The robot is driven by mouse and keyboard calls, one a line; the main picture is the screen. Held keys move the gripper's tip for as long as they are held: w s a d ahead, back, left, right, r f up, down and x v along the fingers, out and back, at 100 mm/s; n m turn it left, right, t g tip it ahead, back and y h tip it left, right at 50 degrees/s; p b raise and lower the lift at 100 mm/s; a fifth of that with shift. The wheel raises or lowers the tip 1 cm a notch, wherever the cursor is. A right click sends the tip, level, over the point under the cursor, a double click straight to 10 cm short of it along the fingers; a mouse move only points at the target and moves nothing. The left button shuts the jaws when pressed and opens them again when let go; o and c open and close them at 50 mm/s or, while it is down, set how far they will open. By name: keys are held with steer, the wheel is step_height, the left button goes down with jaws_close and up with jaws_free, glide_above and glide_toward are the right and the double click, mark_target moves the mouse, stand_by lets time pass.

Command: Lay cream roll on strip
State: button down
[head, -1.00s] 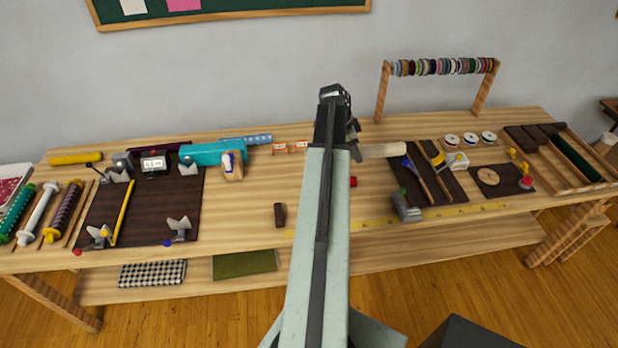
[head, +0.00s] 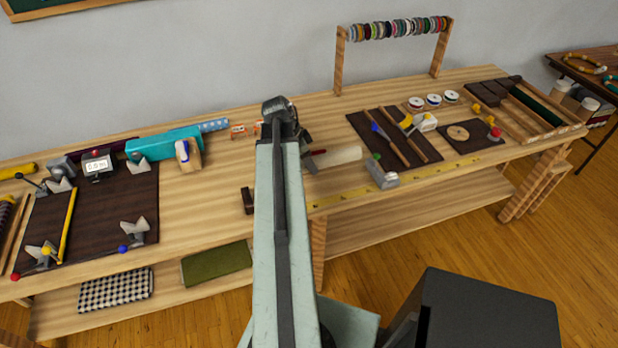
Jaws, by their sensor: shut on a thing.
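The cream roll (head: 338,157) sticks out to the right of my gripper (head: 308,153), lying crosswise in the picture. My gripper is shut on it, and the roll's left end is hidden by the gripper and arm. I cannot tell how high the roll is above the bench. A yellow measuring strip (head: 456,164) runs along the bench's front edge, to the right of and below the roll. Its left part passes behind my arm, and a grey block (head: 383,177) with a green knob stands at it.
A dark mat (head: 358,123) with tools lies right of the roll. A spool rack (head: 340,75) stands behind. A small dark block (head: 248,200) lies left of my arm. A dark board (head: 110,205) with clamps fills the left. Bare wood lies between board and arm.

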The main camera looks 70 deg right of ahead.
steer(key=shift+s+a+f, duration=0.15)
steer(key=shift+a+f, duration=0.1)
steer(key=shift+a, duration=0.05)
step_height(320, 180, down, 8)
steer(key=b, duration=0.8)
steer(key=shift+f, duration=0.15)
steer(key=c, duration=0.5)
jaws_free()
steer(key=p+v, duration=0.7)
steer(key=v, duration=0.1)
